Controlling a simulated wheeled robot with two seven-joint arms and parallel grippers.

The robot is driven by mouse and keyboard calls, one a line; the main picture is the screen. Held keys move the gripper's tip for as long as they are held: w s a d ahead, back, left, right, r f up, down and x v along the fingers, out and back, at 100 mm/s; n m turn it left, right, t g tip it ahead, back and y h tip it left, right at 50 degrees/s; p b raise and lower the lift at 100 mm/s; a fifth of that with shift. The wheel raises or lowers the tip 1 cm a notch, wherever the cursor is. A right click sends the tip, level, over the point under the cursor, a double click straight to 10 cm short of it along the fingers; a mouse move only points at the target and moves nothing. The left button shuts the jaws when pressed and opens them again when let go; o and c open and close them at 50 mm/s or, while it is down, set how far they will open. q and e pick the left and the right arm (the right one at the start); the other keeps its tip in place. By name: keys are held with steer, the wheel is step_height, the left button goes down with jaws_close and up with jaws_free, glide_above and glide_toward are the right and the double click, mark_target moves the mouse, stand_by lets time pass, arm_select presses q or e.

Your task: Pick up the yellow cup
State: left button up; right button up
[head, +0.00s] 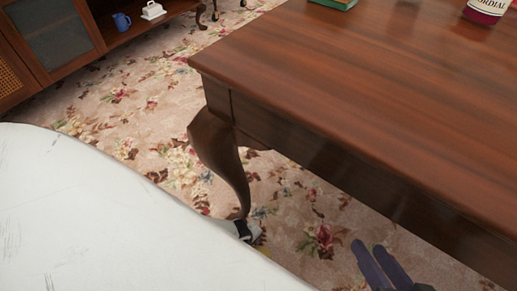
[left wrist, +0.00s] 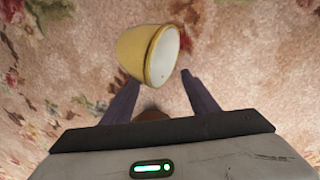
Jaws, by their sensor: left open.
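The yellow cup (left wrist: 137,52) lies tilted on its side on the carpet in the left wrist view, with its white inside facing right. My left gripper (left wrist: 160,82) is open, its two fingers pointing at the cup. The cup's lower part is at the gap between the fingertips; I cannot tell whether they touch it. In the head view the cup is almost wholly hidden behind my white arm. My right gripper (head: 380,265) is at the lower right of the head view, in front of the table, its two dark fingers apart and nothing seen between them.
A wooden table (head: 350,75) with a curved leg (head: 220,155) fills the right side. On it are a green book (head: 335,3) and a bottle (head: 487,10). A cabinet (head: 60,40) with a blue jug (head: 121,22) stands at the back left. Floral carpet (head: 150,110) lies between them.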

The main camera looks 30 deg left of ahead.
arm_select(q)
steer(key=shift+f, duration=0.1)
jaws_close()
steer(key=shift+s, duration=0.1)
